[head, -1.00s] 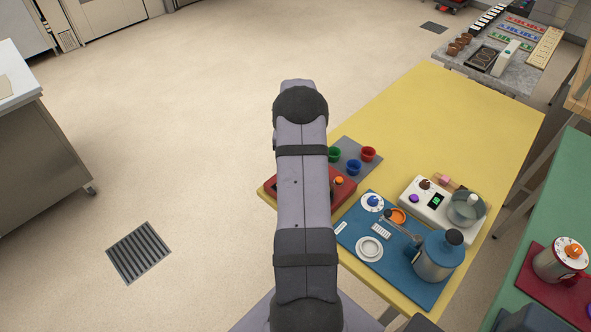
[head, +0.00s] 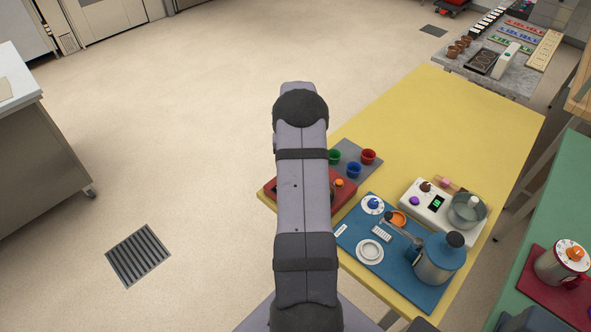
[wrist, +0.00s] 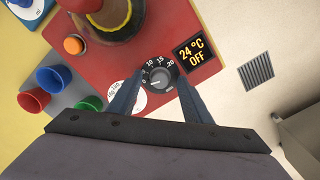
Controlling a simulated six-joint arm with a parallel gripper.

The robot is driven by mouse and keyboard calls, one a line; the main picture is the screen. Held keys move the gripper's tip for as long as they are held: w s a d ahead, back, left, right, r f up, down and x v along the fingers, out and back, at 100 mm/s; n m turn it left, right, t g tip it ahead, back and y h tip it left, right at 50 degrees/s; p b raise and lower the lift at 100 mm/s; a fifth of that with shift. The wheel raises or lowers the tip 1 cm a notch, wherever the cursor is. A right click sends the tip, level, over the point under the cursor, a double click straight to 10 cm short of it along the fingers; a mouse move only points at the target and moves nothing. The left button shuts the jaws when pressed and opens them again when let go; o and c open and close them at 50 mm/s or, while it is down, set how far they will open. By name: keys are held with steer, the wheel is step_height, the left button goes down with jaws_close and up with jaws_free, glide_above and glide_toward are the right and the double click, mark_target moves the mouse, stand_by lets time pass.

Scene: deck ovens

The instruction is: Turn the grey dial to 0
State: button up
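The grey dial (wrist: 160,77) is a small round knob on a dark face with white numbers from 0 to 20, set in a red panel (wrist: 115,62). I cannot make out its pointer clearly. A display (wrist: 193,54) beside it reads 24 °C OFF. In the wrist view my gripper (wrist: 162,74) has its two blue-grey fingers apart, one on each side of the dial, with a gap to the knob. In the head view my arm hides the gripper and the dial; part of the red panel (head: 345,189) shows.
An orange button (wrist: 73,45) and a pot (wrist: 112,22) are on the red panel. Red, blue and green cups stand on a grey mat (wrist: 61,113) beside it. A blue mat (head: 350,245) with a kettle (head: 440,262) lies nearby. The far yellow table (head: 430,110) is clear.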

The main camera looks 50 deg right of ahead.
steer(key=shift+r, duration=0.1)
steer(key=shift+r+b, duration=1.3)
steer(key=shift+r, duration=2.3)
steer(key=a+r+n, duration=0.3)
steer(key=a+n, duration=0.1)
steer(key=a, duration=1.7)
steer(key=s+a+f+n, duration=0.1)
steer(key=s+a+n, duration=0.3)
steer(key=s+a, duration=1)
steer(key=shift+s+a+f+n, duration=0.3)
steer(key=shift+a+n, duration=0.1)
steer(key=shift+a, duration=0.25)
